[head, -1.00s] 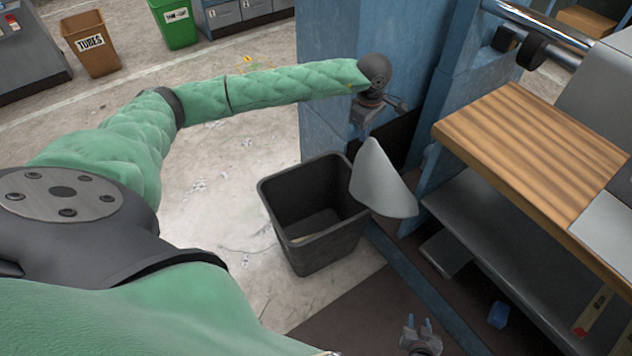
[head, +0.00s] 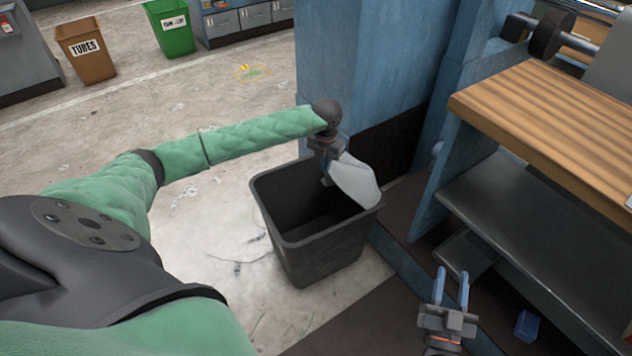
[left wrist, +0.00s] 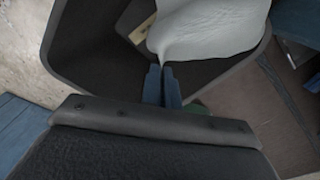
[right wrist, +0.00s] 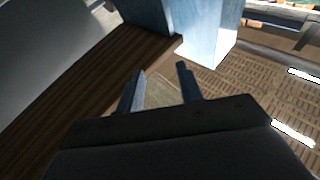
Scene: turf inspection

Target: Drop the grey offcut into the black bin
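The grey offcut (head: 355,180) is a pale, thin, curved piece. My left gripper (head: 328,180) is shut on its edge and holds it over the right back part of the black bin's opening. The left wrist view shows the offcut (left wrist: 208,28) at the fingertips (left wrist: 163,78), with the bin (left wrist: 85,62) below. The black bin (head: 318,255) stands upright on the floor, open at the top; the left wrist view shows a small tan piece inside. My right gripper (head: 452,285) is open and empty at the lower right, and its parted fingers show in the right wrist view (right wrist: 160,85).
A blue pillar (head: 345,70) stands behind the bin. A wooden-topped bench (head: 550,120) with a grey shelf (head: 520,220) is at the right. A brown bin (head: 87,50) labelled TUBES and a green bin (head: 170,28) stand far left. The floor left of the black bin is clear.

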